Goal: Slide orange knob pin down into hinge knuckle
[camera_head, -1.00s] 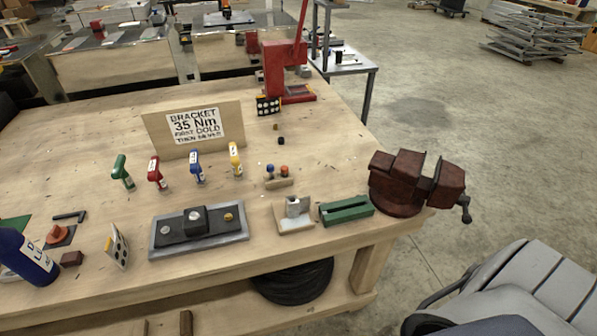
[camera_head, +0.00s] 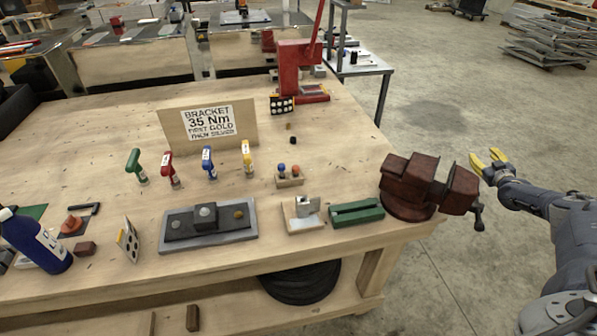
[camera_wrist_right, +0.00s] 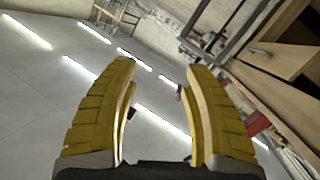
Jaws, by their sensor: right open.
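A small wooden block (camera_head: 290,182) near the middle of the bench holds two knobs upright, a blue knob (camera_head: 281,168) on the left and an orange knob (camera_head: 295,168) on the right. A light wooden base with a grey metal piece (camera_head: 304,207), which looks like the hinge, stands in front of it; its knuckle bore is too small to make out. My right gripper (camera_head: 487,159) has yellow fingers and is open and empty, beyond the bench's right edge, far from the orange knob. It also shows open in the right wrist view (camera_wrist_right: 161,75). My left gripper is not in view.
A dark red vise (camera_head: 428,187) stands at the bench's right corner, between my right gripper and the knobs. A green block (camera_head: 356,213) sits beside the hinge piece. Coloured-handle tools, a sign (camera_head: 208,124) and a grey fixture plate (camera_head: 209,236) stand to the left.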

